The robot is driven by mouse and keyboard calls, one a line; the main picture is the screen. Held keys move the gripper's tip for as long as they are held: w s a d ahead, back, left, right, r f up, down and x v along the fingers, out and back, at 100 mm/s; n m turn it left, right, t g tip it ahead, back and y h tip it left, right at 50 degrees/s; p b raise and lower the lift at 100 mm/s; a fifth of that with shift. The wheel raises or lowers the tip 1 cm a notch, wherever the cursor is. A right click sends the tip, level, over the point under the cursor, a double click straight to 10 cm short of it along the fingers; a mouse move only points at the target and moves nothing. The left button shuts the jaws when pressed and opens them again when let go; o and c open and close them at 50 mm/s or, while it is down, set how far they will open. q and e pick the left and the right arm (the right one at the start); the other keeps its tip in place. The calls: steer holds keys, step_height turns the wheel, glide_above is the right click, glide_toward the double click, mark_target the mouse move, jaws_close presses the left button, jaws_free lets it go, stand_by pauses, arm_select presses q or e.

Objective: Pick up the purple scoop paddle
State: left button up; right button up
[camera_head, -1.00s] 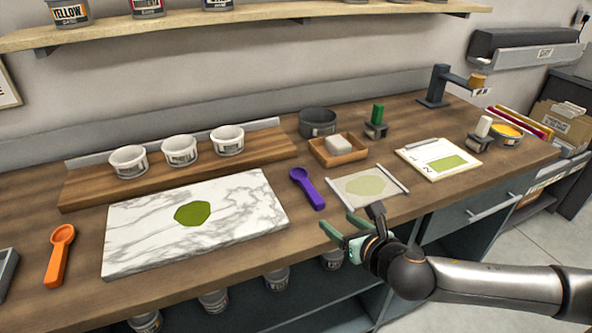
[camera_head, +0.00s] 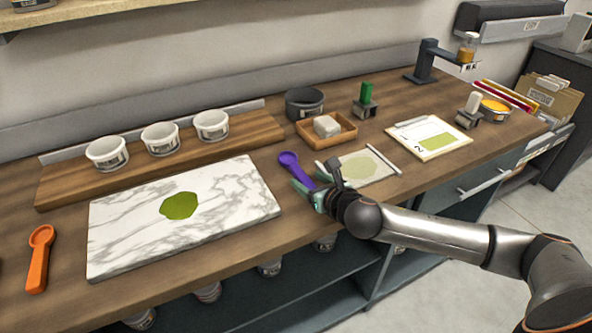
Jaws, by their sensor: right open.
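The purple scoop paddle (camera_head: 290,161) lies on the wooden bench, between the marble slab and the small glass sheet. My left gripper is not in view.
A marble slab (camera_head: 120,240) with green ink lies to the left, and an orange scoop (camera_head: 38,262) lies beyond it. A glass sheet (camera_head: 375,172) lies just right of the gripper. A wooden tray (camera_head: 342,137) with a pale block stands behind. The bench's front edge is close.

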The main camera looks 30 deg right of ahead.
mark_target(301, 174)
steer(key=shift+x, duration=2.25)
steer(key=shift+r, duration=0.1)
steer(key=shift+c, duration=0.3)
jaws_close()
